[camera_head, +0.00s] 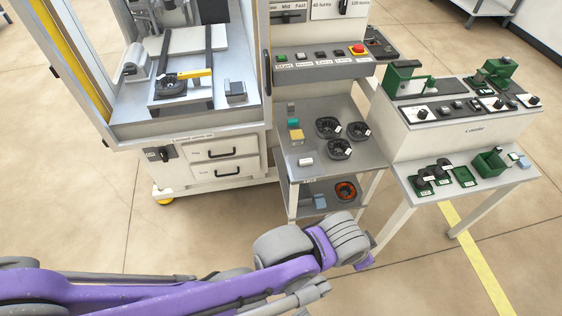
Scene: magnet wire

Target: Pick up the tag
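I cannot tell for sure which thing is the tag. A small white piece (306,161) lies near the front left of the grey cart top (325,172). Several black ring-shaped coils (339,148) on the same top carry small white labels, too small to read. A purple and grey arm of mine (150,297) comes in from the left, and its grey joint (345,236) is in front of and below the cart. I make out no gripper fingers on this arm. No other gripper shows.
A lower cart shelf holds an orange-and-black ring (346,191) and a blue block (320,202). A control panel (322,67) with a red button stands behind. Left is a machine with drawers (222,153); right is a bench (478,187) with green fixtures. Floor in front is clear.

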